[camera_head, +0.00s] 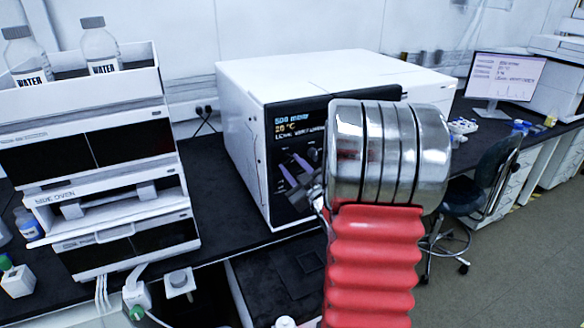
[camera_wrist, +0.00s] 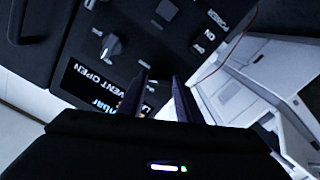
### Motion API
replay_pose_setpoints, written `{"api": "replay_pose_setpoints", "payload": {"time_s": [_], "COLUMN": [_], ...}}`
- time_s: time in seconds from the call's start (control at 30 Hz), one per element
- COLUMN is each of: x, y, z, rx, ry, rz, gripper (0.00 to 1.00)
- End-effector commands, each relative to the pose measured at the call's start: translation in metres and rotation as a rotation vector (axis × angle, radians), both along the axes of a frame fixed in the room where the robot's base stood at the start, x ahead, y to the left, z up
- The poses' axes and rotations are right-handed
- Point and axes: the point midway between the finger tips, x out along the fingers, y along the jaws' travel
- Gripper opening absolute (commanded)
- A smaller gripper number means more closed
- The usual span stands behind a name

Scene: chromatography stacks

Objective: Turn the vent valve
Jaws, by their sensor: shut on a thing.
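The vent valve is on the black front panel (camera_wrist: 60,40) of a white boxy instrument (camera_head: 320,75). In the wrist view a grey pointer knob (camera_wrist: 111,45) stands left of my fingers, and another dark knob (camera_wrist: 167,10) is farther up the panel. The panel's display (camera_wrist: 95,85) shows the words VENT OPEN. My gripper (camera_wrist: 160,73) has its two dark fingers at the panel with a gap between them, shut on what I take to be the vent valve; the gripped part is not clear. In the head view my gripper (camera_head: 297,168) is at the panel.
A white stack of units (camera_head: 100,215) with two water bottles (camera_head: 99,45) on top stands to the left. A monitor (camera_head: 505,78) stands on the bench at right, with a dark chair (camera_head: 490,180) in front. Floor is open at the far right.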

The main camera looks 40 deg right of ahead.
Motion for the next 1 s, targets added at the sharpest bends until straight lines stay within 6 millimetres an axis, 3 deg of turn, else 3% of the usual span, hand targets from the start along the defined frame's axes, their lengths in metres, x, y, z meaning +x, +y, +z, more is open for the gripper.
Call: {"api": "replay_pose_setpoints", "payload": {"time_s": [1.0], "x": [0.0003], "y": [0.0028], "z": [-0.0022], "rx": [-0.890], "ry": [0.265], "rz": [0.007], "gripper": [0.09]}}
